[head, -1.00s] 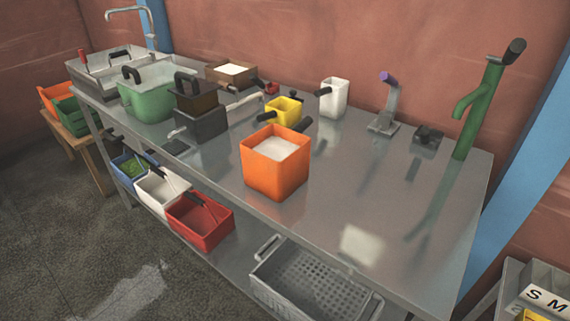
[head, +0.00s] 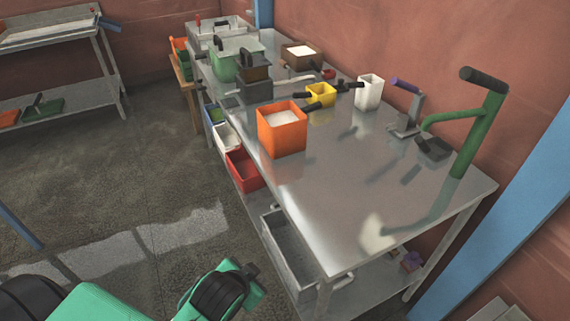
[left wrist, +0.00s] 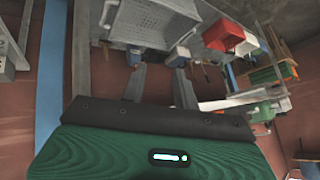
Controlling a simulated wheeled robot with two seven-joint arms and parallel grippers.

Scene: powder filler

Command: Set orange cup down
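The orange cup (head: 282,138) is a square-sided container of white powder with a dark handle at its back right. It stands upright on the metal table (head: 345,195), near the front edge, with no gripper touching it. A green and black part of my arm shows at the bottom left of the head view, away from the cup; no fingers can be made out there. In the left wrist view, my left gripper (left wrist: 158,88) has its two grey fingers apart with nothing held between them. The cup cannot be made out in that view. My right gripper is not in view.
A yellow cup (head: 321,94), a white cup (head: 369,91) and a dark box (head: 254,84) stand behind the orange cup. A green lever post (head: 478,130) stands at the right. The table's front right is clear. A red bin (head: 244,169) sits on the lower shelf.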

